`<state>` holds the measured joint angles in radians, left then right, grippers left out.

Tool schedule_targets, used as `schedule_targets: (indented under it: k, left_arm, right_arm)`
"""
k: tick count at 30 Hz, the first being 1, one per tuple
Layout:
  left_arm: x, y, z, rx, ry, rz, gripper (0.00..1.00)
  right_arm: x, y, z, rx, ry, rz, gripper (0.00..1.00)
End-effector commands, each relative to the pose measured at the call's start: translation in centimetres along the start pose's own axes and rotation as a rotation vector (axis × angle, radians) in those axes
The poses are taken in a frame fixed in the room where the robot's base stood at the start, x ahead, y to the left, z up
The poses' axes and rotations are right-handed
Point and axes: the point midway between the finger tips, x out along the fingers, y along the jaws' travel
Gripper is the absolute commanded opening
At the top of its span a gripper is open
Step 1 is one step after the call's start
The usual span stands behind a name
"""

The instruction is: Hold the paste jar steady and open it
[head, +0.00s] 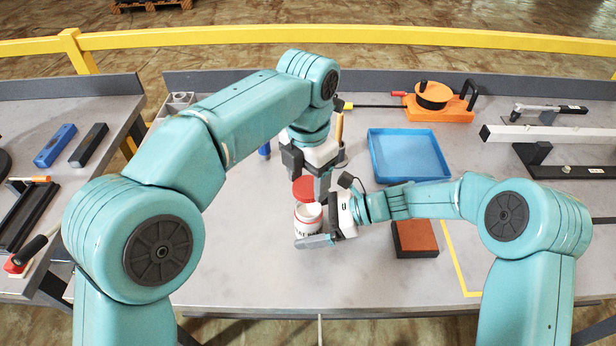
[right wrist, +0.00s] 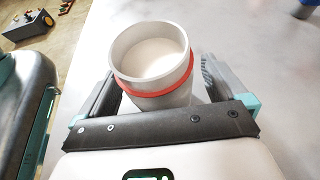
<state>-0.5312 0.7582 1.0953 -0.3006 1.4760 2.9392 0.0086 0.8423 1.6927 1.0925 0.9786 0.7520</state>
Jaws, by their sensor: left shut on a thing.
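The paste jar (head: 308,218) is white with dark lettering and stands upright on the grey table in the head view. In the right wrist view the jar (right wrist: 152,70) has an open mouth, pale paste inside and a red band below its rim. My left gripper (head: 308,178) is shut on the lid from above. Its fingers partly hide the lid.
A red-brown block (head: 415,238) lies right of the jar, below my right forearm. A blue tray (head: 409,156) is behind it. An orange reel (head: 440,102) stands at the back. The table left of the jar is mostly clear.

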Motion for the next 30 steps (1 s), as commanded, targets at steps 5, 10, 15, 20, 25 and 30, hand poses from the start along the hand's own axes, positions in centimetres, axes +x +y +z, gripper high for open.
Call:
schedule_targets:
  k: [5,10,15,20,25,30]
  left_arm:
    - [0.1,0.0,0.0,0.0,0.0,0.0,0.25]
    - [0.3,0.0,0.0,0.0,0.0,0.0,0.25]
    - [0.5,0.0,0.0,0.0,0.0,0.0,0.25]
    - [0.6,0.0,0.0,0.0,0.0,0.0,0.25]
    - [0.6,0.0,0.0,0.0,0.0,0.0,0.25]
    - [0.6,0.0,0.0,0.0,0.0,0.0,0.25]
  right_arm:
    - [-0.6,-0.1,0.0,0.0,-0.001,-0.002,0.99]
    - [-3.7,-0.1,-0.1,-0.001,0.001,-0.006,0.99]
    - [-7.7,-0.1,-0.1,-0.001,0.0,-0.006,0.99]
    - [-10.5,-0.1,-0.1,-0.001,0.0,-0.003,0.99]
    - [-11.9,0.0,0.0,0.0,0.0,-0.001,0.99]
    - [-12.1,0.0,0.0,0.0,0.0,0.0,0.99]
